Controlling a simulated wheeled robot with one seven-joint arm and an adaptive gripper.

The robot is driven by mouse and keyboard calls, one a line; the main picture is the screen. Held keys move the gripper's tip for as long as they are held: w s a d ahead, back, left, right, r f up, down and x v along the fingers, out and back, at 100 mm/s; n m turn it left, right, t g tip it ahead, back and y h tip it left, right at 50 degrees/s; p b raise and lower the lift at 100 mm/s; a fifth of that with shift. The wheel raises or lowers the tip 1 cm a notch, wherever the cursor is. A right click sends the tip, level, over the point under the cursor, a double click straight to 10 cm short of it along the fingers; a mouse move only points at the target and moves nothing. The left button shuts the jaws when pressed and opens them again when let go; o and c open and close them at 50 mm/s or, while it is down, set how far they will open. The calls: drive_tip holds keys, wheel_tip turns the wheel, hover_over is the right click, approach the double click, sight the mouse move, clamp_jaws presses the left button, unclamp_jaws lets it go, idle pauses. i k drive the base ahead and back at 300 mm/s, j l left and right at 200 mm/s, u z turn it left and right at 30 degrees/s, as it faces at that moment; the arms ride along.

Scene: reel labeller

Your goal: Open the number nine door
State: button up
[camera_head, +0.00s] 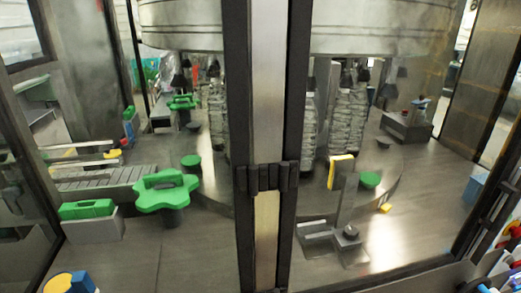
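Two clear door panels of a machine enclosure fill the view, the left door (235,120) and the right door (297,120), each with a dark frame. Their frames stand on either side of a pale metal post (267,90). Black handle-like fittings (266,177) sit across the frames and post at mid-height. Both doors look shut. No number shows on either, so I cannot tell which is number nine. My gripper is not in view.
Behind the panels are a green star-shaped wheel (165,190), clear bottles (348,115), a large metal drum (380,28) and a bracket with a yellow part (341,170). Another dark frame edge (497,200) stands at right, with coloured parts near it. A yellow-and-blue part (68,283) is at bottom left.

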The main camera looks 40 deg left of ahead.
sight(249, 180)
drive_tip(key=u, duration=2.95)
